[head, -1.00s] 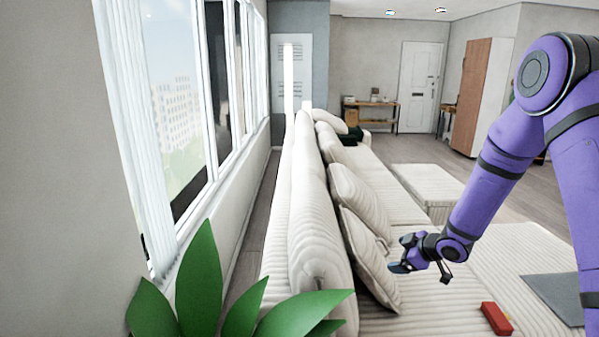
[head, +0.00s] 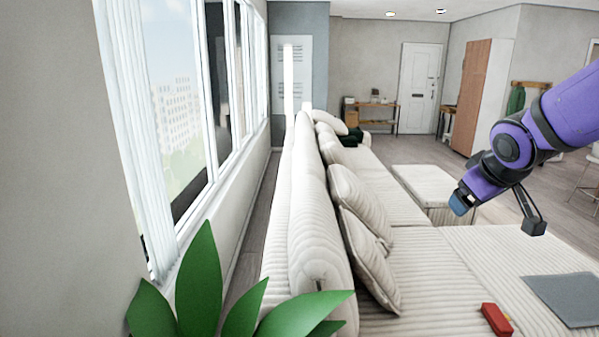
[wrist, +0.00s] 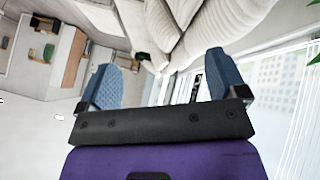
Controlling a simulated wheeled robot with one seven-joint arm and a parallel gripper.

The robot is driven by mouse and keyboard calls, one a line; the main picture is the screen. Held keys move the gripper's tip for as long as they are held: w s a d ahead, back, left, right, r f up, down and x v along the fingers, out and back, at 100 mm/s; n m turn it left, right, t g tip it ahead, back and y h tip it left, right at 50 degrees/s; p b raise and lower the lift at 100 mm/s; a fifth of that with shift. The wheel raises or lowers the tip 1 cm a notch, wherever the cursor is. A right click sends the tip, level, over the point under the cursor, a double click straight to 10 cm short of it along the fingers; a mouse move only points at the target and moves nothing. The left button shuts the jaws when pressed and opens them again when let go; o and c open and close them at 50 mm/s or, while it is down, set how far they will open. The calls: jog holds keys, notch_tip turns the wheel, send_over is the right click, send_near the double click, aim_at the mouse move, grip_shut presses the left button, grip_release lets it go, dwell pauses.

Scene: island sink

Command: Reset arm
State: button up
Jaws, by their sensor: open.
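My purple arm comes in from the right edge of the head view. My gripper (head: 497,217) is open and empty, raised above the right part of the sofa. In the wrist view, my gripper (wrist: 165,85) shows two blue fingertip pads wide apart with nothing between them. In that view the scene behind it appears tilted.
The cream sofa (head: 420,285) with cushions (head: 355,205) runs along the window wall. A red object (head: 496,319) and a grey flat item (head: 566,298) lie on it. A matching ottoman (head: 430,185) stands behind. Plant leaves (head: 200,275) fill the near foreground.

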jog(key=s+a+r+m+g+y, duration=0.1)
jog(key=s+a+r+m, duration=0.1)
jog(key=s, duration=0.9)
jog(key=s+a+r+m+g, duration=0.1)
jog(key=s+a+r+m, duration=0.1)
jog(key=s, duration=0.9)
jog(key=shift+y, duration=0.4)
